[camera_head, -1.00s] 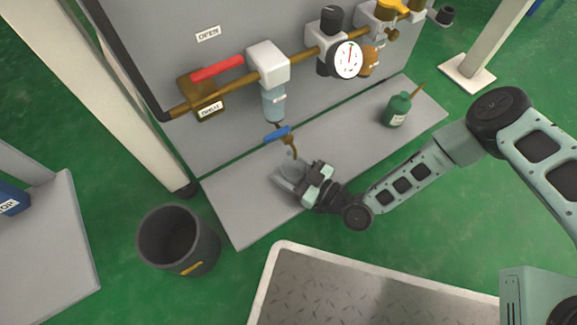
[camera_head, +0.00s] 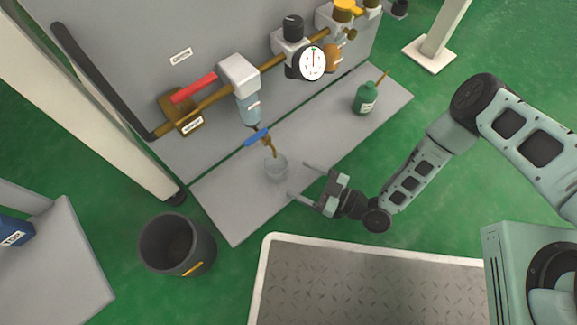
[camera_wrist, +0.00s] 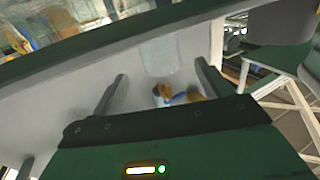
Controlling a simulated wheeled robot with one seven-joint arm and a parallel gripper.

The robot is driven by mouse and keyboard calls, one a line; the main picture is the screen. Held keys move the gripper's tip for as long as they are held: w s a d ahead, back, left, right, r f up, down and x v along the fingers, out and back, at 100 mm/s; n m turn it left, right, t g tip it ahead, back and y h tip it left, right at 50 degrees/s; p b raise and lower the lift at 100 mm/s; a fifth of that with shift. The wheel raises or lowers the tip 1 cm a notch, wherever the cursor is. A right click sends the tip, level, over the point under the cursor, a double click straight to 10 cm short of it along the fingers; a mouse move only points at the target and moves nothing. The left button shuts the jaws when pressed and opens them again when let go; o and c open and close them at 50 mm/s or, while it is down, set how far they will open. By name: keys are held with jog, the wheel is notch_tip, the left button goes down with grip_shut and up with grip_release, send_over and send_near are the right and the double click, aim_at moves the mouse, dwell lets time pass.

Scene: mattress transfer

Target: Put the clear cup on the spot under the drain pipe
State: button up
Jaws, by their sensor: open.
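The clear cup (camera_head: 276,168) stands upright on the grey shelf, at the lower end of the brass drain pipe (camera_head: 271,150) with its blue lever (camera_head: 256,137). The pipe end overlaps the cup's rim in the head view. My gripper (camera_head: 298,179) is open and empty, just right of the cup, with a small gap between them. In the wrist view, blue and brass parts (camera_wrist: 178,97) show between my open fingers (camera_wrist: 162,88). A pale see-through shape beyond them may be the cup. The spot under the cup cannot be made out.
The grey shelf (camera_head: 330,130) has free room right of the cup. A green bottle (camera_head: 366,98) stands farther right. Above are a red-handled valve (camera_head: 194,88) and a gauge (camera_head: 312,63). A dark bin (camera_head: 177,245) stands on the floor at front left.

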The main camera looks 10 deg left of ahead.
jog(key=shift+s+d, duration=0.25)
jog(key=shift+d, duration=0.45)
jog(key=w, duration=0.2)
jog(key=w+r+n+g+h, duration=0.1)
jog(key=w, duration=0.1)
jog(key=w+a+r+g+h, duration=0.1)
jog(key=w, duration=0.1)
jog(key=shift+r, duration=0.2)
jog(key=w+d+r+g+h, duration=0.1)
jog(key=w+r+h, duration=0.15)
jog(key=r, duration=0.35)
jog(key=w+d+r+m+h, duration=0.1)
jog(key=w+r+h, duration=0.1)
jog(key=r+h, duration=0.25)
jog(key=w+d+r+g+h, duration=0.1)
jog(key=w+r+h, duration=0.1)
jog(key=r, duration=0.4)
jog(key=s+d+r+m+h, duration=0.2)
jog(key=s+d+r, duration=0.3)
jog(key=s+r, duration=0.5)
jog(key=s+d+r+m+g+h, duration=0.1)
jog(key=s+d+r+m+h, duration=0.2)
jog(key=s+d+r, duration=0.3)
jog(key=s+r+m, duration=0.1)
jog(key=s+r, duration=0.3)
jog(key=r, duration=0.1)
jog(key=shift+d+r+m+g+h, duration=0.2)
jog(key=shift+r+m+g+h, duration=0.1)
jog(key=shift+m, duration=0.1)
